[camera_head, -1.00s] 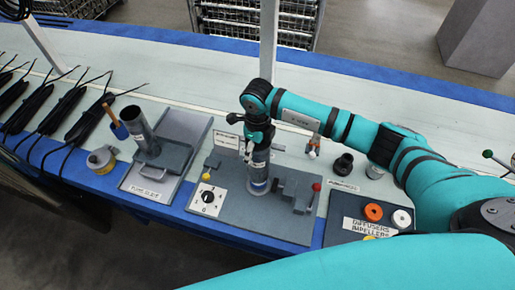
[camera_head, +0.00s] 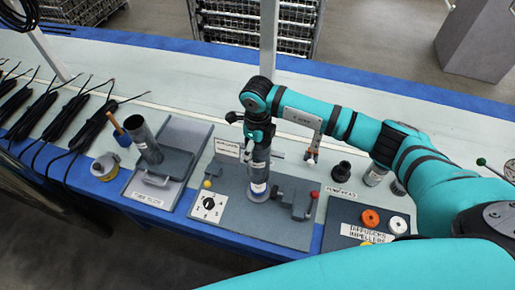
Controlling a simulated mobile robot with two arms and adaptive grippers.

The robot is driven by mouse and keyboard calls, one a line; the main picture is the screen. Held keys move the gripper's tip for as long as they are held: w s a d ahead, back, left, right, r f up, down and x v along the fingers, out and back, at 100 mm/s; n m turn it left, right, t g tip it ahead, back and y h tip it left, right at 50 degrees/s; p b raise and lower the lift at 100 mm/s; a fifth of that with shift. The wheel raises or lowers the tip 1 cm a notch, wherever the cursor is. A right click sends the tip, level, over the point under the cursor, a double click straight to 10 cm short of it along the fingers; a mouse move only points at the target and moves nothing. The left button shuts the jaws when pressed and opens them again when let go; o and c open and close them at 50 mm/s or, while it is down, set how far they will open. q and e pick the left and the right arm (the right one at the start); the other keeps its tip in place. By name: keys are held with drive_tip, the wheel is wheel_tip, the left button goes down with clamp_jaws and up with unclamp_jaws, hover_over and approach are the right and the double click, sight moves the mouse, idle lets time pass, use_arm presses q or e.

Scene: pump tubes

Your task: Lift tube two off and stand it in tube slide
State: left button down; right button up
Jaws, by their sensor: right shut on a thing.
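A grey metal tube (camera_head: 258,172) stands upright on the grey fixture plate (camera_head: 235,222) in the middle of the bench. My right gripper (camera_head: 258,153) comes down from above and is shut on the upper part of this tube. Whether the tube's lower end touches the plate I cannot tell. The tube slide (camera_head: 140,196), a labelled grey tray, lies to the left. Another dark grey tube (camera_head: 146,143) stands tilted at the tray's left side, its open end up. My left gripper is not in view.
A dial (camera_head: 208,204) and a red-knobbed lever (camera_head: 313,196) flank the held tube. A sign (camera_head: 228,148) stands close behind it. A plate (camera_head: 345,215) with orange and white rings lies at right. A tape roll (camera_head: 104,168) and black cables (camera_head: 88,125) are at left.

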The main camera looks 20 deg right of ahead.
wheel_tip(320, 180, up, 8)
drive_tip(key=p, duration=0.4)
drive_tip(key=shift+f, duration=0.2)
idle(0.6)
idle(0.3)
